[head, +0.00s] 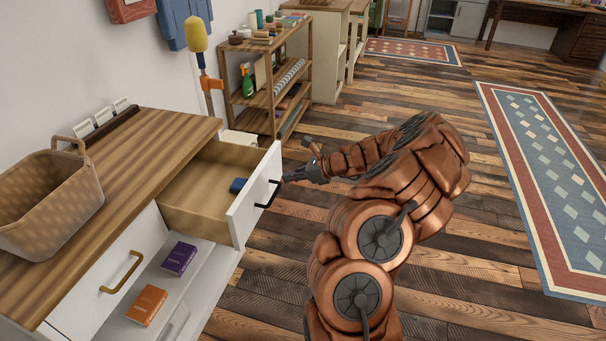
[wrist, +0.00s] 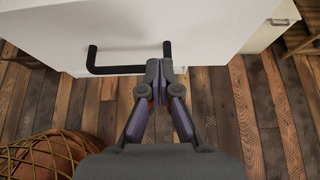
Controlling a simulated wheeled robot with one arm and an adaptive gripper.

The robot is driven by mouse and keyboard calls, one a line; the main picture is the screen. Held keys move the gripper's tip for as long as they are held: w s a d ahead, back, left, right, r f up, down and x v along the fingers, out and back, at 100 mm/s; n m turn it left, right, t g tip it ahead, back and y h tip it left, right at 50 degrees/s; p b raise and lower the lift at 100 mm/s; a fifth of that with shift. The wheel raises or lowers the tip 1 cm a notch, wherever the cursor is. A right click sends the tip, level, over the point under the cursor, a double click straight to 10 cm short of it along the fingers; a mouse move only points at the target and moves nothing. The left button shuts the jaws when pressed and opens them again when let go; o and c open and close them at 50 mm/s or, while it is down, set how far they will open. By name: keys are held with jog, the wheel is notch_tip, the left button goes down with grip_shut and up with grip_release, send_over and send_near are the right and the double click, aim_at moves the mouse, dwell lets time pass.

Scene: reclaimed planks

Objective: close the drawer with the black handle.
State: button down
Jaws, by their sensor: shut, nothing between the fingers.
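The drawer (head: 253,205) with the black handle (head: 268,194) stands pulled out of the wooden-topped cabinet. Its front is white and its inside is pale wood, with a small blue object (head: 238,185) lying in it. My gripper (head: 286,178) is shut and empty, in front of the drawer's white face, close to the far end of the handle. In the wrist view the black handle (wrist: 122,70) lies to the left of and beside my fingertips (wrist: 158,66). I cannot tell whether the fingertips touch the handle or the drawer front.
Another drawer with a brass handle (head: 122,272) is shut. A purple book (head: 180,258) and an orange book (head: 147,305) lie on the open shelf. A basket (head: 48,205) stands on the cabinet top. A wooden shelf unit (head: 270,99) stands behind.

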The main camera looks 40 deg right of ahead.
aim_at(267, 177)
jog(key=shift+w+a+f, duration=0.1)
jog(key=shift+w+a, duration=0.35)
jog(key=shift+w, duration=0.25)
jog(key=shift+w+a+f, duration=0.1)
jog(key=shift+w+a, duration=0.3)
jog(key=shift+w, duration=0.3)
jog(key=shift+w+a+f, duration=0.1)
jog(key=shift+w+a, duration=0.35)
jog(key=shift+w, duration=0.25)
